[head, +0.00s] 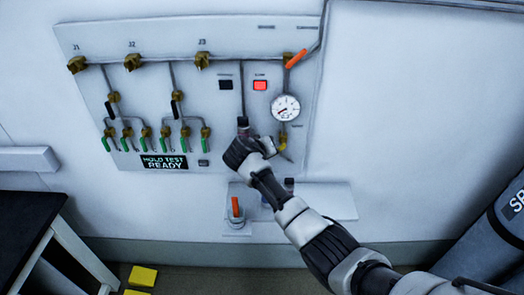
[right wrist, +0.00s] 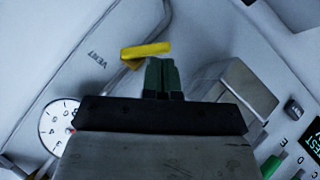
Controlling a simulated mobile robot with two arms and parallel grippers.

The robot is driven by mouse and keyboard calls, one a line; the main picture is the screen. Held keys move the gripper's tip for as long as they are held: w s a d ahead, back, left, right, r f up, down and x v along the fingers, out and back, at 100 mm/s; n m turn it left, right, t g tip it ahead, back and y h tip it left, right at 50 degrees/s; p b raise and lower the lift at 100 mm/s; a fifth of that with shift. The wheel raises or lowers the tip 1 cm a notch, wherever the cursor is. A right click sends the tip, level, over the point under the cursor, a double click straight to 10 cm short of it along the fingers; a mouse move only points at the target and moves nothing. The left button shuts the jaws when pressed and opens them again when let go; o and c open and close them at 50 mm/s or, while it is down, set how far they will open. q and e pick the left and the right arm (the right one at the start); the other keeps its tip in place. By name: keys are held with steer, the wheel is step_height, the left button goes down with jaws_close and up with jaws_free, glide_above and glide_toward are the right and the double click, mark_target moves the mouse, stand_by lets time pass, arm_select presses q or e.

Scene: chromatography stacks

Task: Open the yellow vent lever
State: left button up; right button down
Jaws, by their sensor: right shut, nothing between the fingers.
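The yellow vent lever (head: 283,141) is at the lower right of the wall panel, on the line below the gauge. In the right wrist view the yellow lever (right wrist: 147,49) lies just past my fingertips, near a "VENT" label. My right gripper (head: 245,154) is in front of the panel, to the left of the lever in the head view; its fingertips are hidden there. In the right wrist view my right gripper's fingers (right wrist: 161,62) are together and empty, close to the lever. I cannot tell whether they touch it. My left gripper is not in view.
A round gauge (head: 286,107), a lit red button (head: 260,85) and an orange lever (head: 297,59) are nearby on the panel. Several green-handled valves are at its left. Below are a small shelf (head: 330,202) and a cup (head: 236,224) holding an orange item.

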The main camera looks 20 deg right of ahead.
steer(key=b+v, duration=0.2)
steer(key=v, duration=0.7)
steer(key=shift+s+a+r, duration=0.2)
steer(key=shift+a, duration=0.05)
